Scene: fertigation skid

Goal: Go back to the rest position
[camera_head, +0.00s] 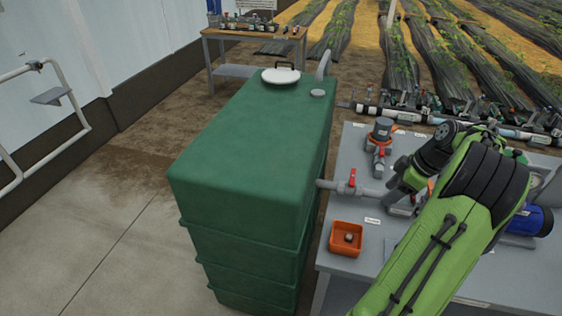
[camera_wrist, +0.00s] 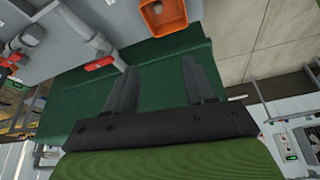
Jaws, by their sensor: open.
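My gripper (camera_wrist: 159,66) shows in the wrist view with its two dark fingers apart and nothing between them. Behind the fingers is the green tank (camera_wrist: 150,50), with the orange tray (camera_wrist: 163,16) at the top of the picture. In the head view my green arm reaches over the right side of the grey bench. The arm's end is hard to make out there among the pipework. No rest position is marked in either view.
The green tank (camera_head: 250,130) stands left of the grey bench (camera_head: 345,285). On the bench are an orange tray (camera_head: 347,239) with a small part in it, a red-handled valve (camera_head: 352,180), an orange-and-grey pump fitting (camera_head: 380,135) and a blue motor (camera_head: 530,220). Concrete floor at left is clear.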

